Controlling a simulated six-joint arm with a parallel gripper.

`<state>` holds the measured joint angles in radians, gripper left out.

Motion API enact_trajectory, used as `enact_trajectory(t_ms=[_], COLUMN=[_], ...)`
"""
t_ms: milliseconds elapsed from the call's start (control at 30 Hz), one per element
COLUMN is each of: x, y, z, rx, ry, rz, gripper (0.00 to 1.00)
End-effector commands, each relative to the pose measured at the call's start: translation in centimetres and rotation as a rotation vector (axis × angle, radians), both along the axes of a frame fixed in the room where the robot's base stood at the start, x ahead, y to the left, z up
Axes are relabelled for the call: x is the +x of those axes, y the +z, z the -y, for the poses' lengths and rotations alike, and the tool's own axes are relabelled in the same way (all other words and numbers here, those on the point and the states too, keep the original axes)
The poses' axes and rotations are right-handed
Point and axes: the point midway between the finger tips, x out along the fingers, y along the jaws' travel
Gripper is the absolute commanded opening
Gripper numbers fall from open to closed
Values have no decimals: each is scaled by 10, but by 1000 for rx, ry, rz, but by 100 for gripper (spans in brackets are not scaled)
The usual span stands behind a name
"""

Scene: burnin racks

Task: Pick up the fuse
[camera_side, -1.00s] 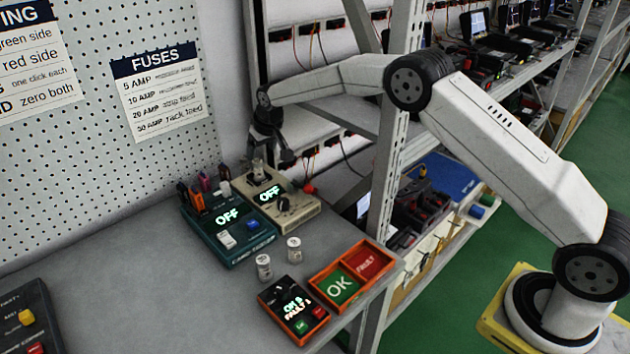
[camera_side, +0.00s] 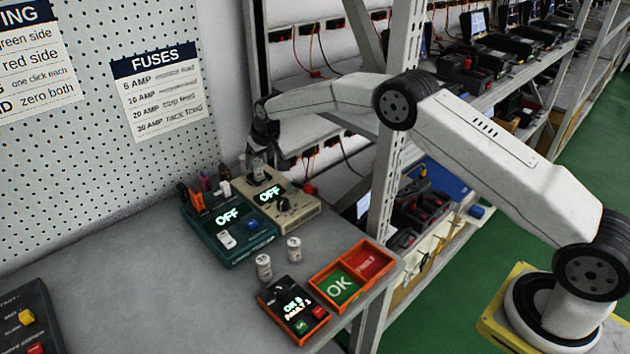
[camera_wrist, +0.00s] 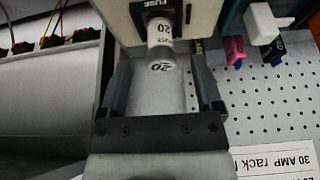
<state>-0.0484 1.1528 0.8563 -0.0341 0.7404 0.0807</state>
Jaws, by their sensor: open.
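A white cylindrical fuse (camera_side: 258,168) stands at the back of the beige tester (camera_side: 308,212), whose display reads OFF. In the wrist view the fuse (camera_wrist: 161,45) carries the number 20 and sits by a FUSE label. My gripper (camera_side: 268,157) is at the back of the beige tester, close to the fuse. In the wrist view my gripper (camera_wrist: 160,75) is open, with one finger on each side of the fuse and gaps between. Contact cannot be told. Two other white fuses, a left one (camera_side: 264,267) and a right one (camera_side: 294,249), stand on the bench.
A teal tester (camera_side: 240,258), also OFF, adjoins the beige one on the left. An orange tray (camera_side: 320,285) with OK and FAULT sections and a small counter box (camera_side: 294,310) sit in front. A rack post (camera_side: 385,190) stands right of the bench. The left bench is mostly clear.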

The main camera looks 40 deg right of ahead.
Motion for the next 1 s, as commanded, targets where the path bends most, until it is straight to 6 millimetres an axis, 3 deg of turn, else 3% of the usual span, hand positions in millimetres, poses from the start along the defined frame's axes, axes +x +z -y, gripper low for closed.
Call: enact_trajectory(t_ms=[433,1000], x=[14,15], y=[-34,-37], z=[-1,-1], rx=[1,1], ry=[0,1], rz=[-1,0], gripper=[84,84])
